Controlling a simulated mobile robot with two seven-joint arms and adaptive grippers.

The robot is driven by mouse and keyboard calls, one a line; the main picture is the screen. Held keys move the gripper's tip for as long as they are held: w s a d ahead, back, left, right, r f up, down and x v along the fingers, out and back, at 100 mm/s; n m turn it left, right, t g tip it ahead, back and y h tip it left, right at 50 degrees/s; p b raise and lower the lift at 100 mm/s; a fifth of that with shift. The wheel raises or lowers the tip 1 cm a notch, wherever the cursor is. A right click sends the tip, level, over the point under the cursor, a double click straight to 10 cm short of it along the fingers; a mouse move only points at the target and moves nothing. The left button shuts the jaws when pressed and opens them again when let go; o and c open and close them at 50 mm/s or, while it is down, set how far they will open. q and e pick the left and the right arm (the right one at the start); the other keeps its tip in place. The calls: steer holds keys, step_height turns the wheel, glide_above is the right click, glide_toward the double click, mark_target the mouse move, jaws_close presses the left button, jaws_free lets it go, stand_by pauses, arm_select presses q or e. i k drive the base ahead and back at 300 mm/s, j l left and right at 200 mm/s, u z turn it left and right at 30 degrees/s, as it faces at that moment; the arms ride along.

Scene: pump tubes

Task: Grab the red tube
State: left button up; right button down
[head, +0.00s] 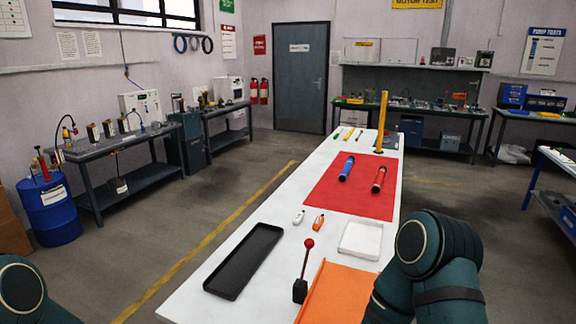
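The red tube (379,179) lies on the right part of the red mat (325,196) on the long white table. A blue tube (347,168) lies on the same mat, to the left of the red one and a little farther back. The two tubes are apart. Part of my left arm shows at the bottom left corner and part of my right arm at the bottom right. Neither gripper is in view, and nothing touches the red tube.
On the near table (216,267) are a black tray (244,262), a white tray (361,240), an orange mat (338,295), a lever with a red knob (308,243) and two small bottles. A yellow post (382,120) stands behind the red mat. The floor left of the table is clear.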

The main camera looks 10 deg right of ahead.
mark_target(376, 189)
steer(key=k+l, duration=0.1)
steer(key=l, duration=0.25)
steer(key=k+l, duration=0.1)
steer(key=l, duration=0.25)
steer(key=k+l, duration=0.15)
steer(key=l, duration=0.2)
steer(key=k+l, duration=0.1)
steer(key=l, duration=1.25)
steer(key=i+l, duration=0.15)
steer(key=l, duration=0.15)
steer(key=i+l, duration=0.1)
steer(key=l, duration=0.2)
steer(key=i+l+u, duration=0.1)
steer(key=l, duration=0.25)
steer(key=i+l, duration=1.05)
steer(key=l, duration=0.2)
steer(key=i+l, duration=0.55)
steer(key=i+l+u, duration=0.1)
steer(key=i+l, duration=0.45)
steer(key=l, duration=0.15)
